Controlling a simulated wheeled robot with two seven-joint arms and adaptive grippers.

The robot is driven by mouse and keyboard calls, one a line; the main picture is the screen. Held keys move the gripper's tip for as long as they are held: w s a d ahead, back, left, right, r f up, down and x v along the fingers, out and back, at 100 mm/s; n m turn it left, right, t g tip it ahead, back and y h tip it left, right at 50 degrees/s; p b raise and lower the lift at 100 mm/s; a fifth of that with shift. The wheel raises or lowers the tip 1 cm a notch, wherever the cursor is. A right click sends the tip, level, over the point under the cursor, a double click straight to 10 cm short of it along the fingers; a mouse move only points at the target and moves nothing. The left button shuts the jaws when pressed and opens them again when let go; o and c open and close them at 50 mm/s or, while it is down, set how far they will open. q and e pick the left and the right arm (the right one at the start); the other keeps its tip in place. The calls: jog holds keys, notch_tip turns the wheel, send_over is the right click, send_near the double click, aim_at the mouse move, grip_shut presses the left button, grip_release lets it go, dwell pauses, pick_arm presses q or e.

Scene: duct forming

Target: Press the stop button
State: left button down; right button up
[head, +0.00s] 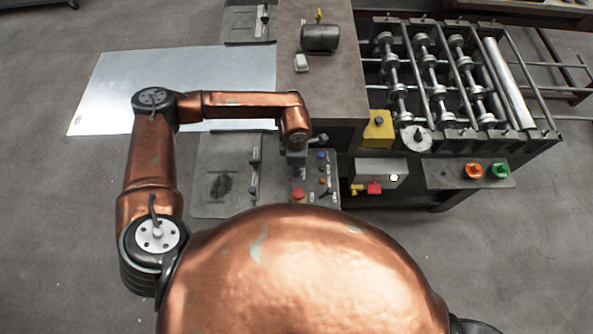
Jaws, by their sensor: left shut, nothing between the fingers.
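A control panel (329,187) stands in the middle of the head view, with a red button (299,195) at its lower left and small blue and orange controls on its right side. A red button (374,188) sits below a grey box to the right. Farther right, an orange-red button (473,171) and a green button (499,169) share a dark plate. I see no readable label marking which is the stop button. My left gripper (297,160) is shut and empty over the panel's upper left, partly hidden by its own wrist, apart from the red button in the picture. My right gripper is out of view.
A roller machine (440,75) fills the upper right, beside a brown table (322,85) carrying a dark cylinder (319,38). A yellow block (378,130) and a grey box (381,170) stand near the panel. A metal sheet (105,90) lies at left.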

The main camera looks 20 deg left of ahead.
pick_arm(q)
jog(key=shift+r+p, duration=1.05)
jog(key=shift+r, duration=2.05)
jog(key=shift+s, duration=0.1)
